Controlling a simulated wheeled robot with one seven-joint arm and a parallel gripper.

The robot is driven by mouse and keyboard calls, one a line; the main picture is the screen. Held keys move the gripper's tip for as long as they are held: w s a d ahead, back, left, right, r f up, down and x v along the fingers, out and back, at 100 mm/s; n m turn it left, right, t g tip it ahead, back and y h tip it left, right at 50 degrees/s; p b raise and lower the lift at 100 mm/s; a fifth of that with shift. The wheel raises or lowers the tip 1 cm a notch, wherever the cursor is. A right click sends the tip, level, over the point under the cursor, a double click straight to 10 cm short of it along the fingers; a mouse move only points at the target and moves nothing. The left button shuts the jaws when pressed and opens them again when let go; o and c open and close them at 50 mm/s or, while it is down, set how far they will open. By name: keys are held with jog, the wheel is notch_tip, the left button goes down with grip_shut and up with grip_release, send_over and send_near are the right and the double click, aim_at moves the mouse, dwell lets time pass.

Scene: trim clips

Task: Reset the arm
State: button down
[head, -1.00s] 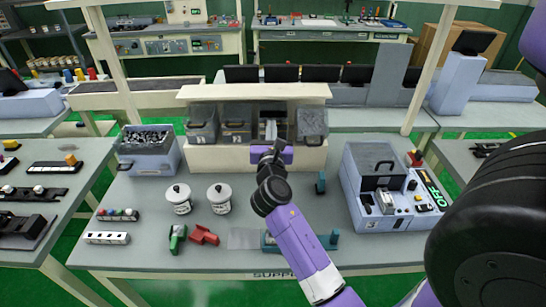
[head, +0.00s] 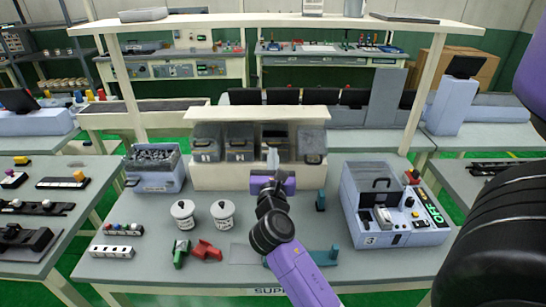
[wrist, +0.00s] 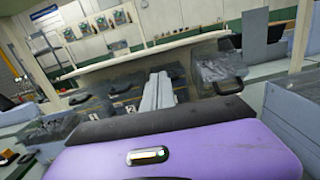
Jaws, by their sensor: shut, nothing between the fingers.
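My arm reaches over the grey table from the lower right. My purple gripper (head: 271,158) is in front of the cream bin rack (head: 205,180) at the back of the table. Its grey fingers point toward the rack and are shut with nothing between them. In the wrist view the closed fingers (wrist: 158,92) show beyond the purple gripper body, with the rack's bins behind them. A dark rack slot (head: 275,136) lies behind the fingers in the head view. The fingers hide part of it.
A grey bin of dark parts (head: 155,182) stands at left. Two white pots (head: 182,212), a green part (head: 181,252) and a red part (head: 206,251) lie left of my arm. A blue-grey machine (head: 385,240) stands at right. An overhead shelf (head: 280,21) spans the table.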

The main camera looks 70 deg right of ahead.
jog(key=a+r, duration=0.1)
jog(key=a, duration=0.1)
jog(key=s+a+r, duration=0.1)
jog(key=a+r, duration=0.1)
jog(key=shift+s+a+r, duration=0.1)
jog(key=shift+s, duration=0.1)
